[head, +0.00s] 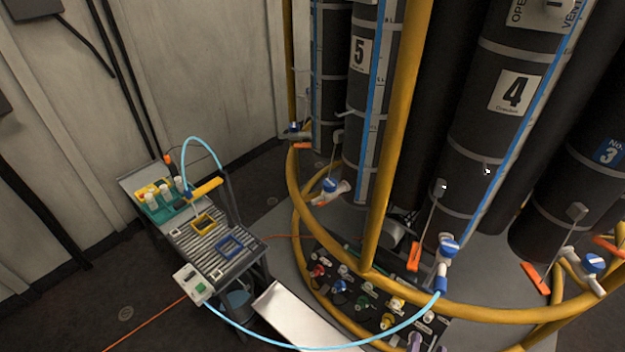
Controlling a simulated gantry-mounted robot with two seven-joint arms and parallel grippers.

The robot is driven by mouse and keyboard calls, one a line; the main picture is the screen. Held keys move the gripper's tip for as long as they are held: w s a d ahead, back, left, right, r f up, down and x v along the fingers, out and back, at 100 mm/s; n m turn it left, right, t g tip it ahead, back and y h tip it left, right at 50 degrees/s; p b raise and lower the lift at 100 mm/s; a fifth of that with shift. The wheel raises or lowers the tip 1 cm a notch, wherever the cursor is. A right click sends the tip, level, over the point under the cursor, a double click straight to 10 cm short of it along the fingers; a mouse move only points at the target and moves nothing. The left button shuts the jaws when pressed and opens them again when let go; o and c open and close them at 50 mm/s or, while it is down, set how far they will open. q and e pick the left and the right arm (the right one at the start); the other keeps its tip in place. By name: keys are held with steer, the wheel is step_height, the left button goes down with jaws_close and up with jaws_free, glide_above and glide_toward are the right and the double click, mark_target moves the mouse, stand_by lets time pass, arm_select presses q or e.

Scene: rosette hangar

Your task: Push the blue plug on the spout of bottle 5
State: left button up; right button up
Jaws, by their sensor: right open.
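Bottle 5 (358,110) is a tall dark cylinder with a white number label, behind the yellow frame. Its spout (341,189) is low on the bottle, with a blue-and-white valve knob (330,185) and an orange lever end (319,201). I cannot tell whether anything sits in the spout's mouth. A small blue plug-like piece (340,287) is among coloured pieces on the dark panel (330,303) below. My left gripper is not in view.
The yellow ring (480,307) and upright post (397,120) stand in front of the bottles. A light-blue hose (325,346) runs from bottle 4's spout (442,265) to the cart (218,270). Bare floor (95,300) lies left of the cart.

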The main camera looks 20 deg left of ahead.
steer(key=p, duration=0.2)
glide_toward(439, 292)
step_height(439, 292, down, 3)
arm_select(q)
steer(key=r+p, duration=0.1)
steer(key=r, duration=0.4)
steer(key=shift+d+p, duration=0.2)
steer(key=shift+p, duration=0.1)
arm_select(e)
steer(key=r, duration=0.1)
steer(key=w+r, duration=0.1)
steer(key=shift+d+r+t, duration=0.2)
steer(key=shift+r+t, duration=0.1)
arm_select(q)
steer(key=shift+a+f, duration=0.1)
arm_select(e)
steer(key=shift+w, duration=0.15)
steer(key=w+b, duration=0.1)
steer(key=w, duration=0.1)
steer(key=w+b, duration=0.1)
steer(key=w, duration=0.1)
steer(key=w+d+b, duration=0.1)
steer(key=w, duration=0.1)
steer(key=shift+w, duration=0.25)
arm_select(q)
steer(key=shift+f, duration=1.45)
arm_select(e)
steer(key=shift+w+d, duration=0.2)
steer(key=shift+w, duration=0.95)
